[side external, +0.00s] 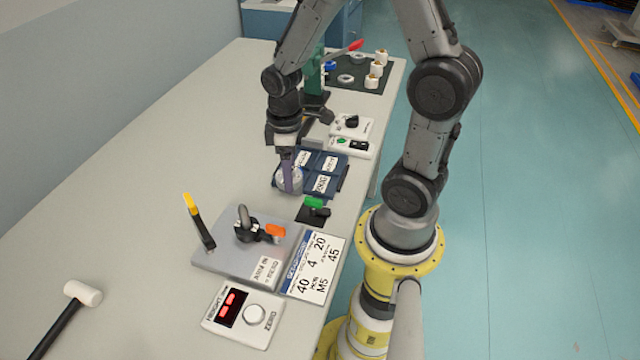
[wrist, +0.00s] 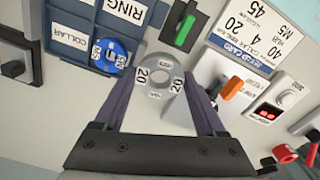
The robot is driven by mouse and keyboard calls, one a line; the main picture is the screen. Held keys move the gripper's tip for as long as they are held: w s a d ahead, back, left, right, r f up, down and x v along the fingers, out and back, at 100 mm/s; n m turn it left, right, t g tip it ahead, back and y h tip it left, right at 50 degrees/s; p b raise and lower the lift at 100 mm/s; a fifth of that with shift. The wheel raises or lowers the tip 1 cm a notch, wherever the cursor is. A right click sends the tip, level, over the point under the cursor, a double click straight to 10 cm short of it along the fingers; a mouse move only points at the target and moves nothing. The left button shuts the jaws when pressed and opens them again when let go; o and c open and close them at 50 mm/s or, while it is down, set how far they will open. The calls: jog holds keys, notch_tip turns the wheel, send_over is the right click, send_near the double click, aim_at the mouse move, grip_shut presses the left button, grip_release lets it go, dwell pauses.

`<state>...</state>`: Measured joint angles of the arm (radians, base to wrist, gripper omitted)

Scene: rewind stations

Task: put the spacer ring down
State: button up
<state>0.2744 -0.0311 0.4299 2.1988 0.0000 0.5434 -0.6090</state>
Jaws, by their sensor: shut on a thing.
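A grey spacer ring (wrist: 151,64) with printed tags reading 20 shows between my two fingers in the wrist view. My gripper (side external: 290,188) is shut on it by its sides. In the side view the fingers are by the left end of the dark blue labelled tray (side external: 343,181), and the ring is hard to make out there. The tray also shows at the upper left of the wrist view (wrist: 85,22), with RING and COLLAR labels. A blue disc (wrist: 108,57) sits at the tray's edge, left of my fingers.
A green-handled piece (side external: 314,202) on a black pad is right of the gripper. Nearer stand a grey station plate (side external: 217,258) with an orange lever (side external: 273,230), a yellow-tipped lever (side external: 190,203), a setup card (side external: 318,264) and a height display (side external: 240,316). The table's left side is mostly clear.

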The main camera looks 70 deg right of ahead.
jog(key=s+r, duration=0.3)
jog(key=s, duration=0.4)
jog(key=s+r, duration=0.2)
jog(key=s, duration=0.6)
jog(key=m, duration=0.1)
send_over(322, 185)
notch_tip(322, 185, down, 9)
jog(key=shift+r, duration=0.2)
jog(key=shift+f, duration=1.75)
